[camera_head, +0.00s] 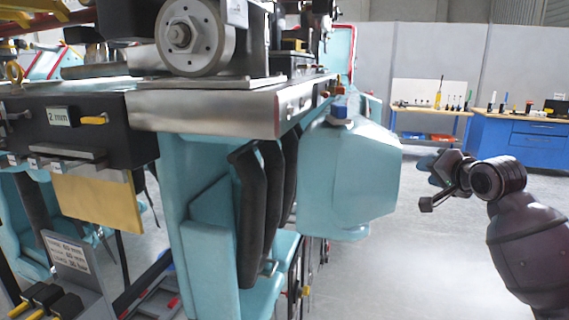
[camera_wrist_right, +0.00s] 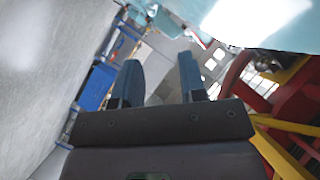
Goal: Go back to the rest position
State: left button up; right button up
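My right gripper (camera_head: 438,182) is at the right of the head view, at the end of my dark arm. It is to the right of the teal coaster car (camera_head: 350,175) and apart from it, above the grey floor. In the right wrist view its two blue fingers (camera_wrist_right: 161,82) stand apart with nothing between them, so it is open and empty. My left gripper is in neither view.
The coaster train fills the left and middle, with a metal wheel (camera_head: 195,38) on top and black restraints (camera_head: 262,205). A blue workbench (camera_head: 520,135) stands at the back right. Open floor (camera_head: 400,270) lies between. Red and yellow structures (camera_wrist_right: 290,110) show close by in the wrist view.

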jog(key=s+d+f+n+h, duration=0.15)
jog(key=s+f, duration=0.25)
jog(key=f, duration=0.5)
jog(key=s+d+f+n+g+h, duration=0.1)
jog(key=s+d+f+n, duration=0.15)
jog(key=s+f, duration=0.45)
jog(key=s+d+f+n+h, duration=0.1)
jog(key=s+d+f, duration=0.1)
jog(key=f, duration=1)
jog(key=s+d+f+n+g, duration=0.1)
jog(key=s+f+n, duration=0.3)
jog(key=s+f, duration=0.75)
jog(key=s+f+n+g, duration=0.1)
jog(key=s+f+n, duration=0.3)
jog(key=s, duration=1.1)
jog(key=w+a+f+m, duration=0.1)
jog(key=a+m, duration=0.3)
jog(key=a, duration=0.8)
jog(key=shift+w+a+f+m, duration=0.25)
jog(key=shift+w+a+m, duration=0.05)
jog(key=shift+w+m, duration=0.1)
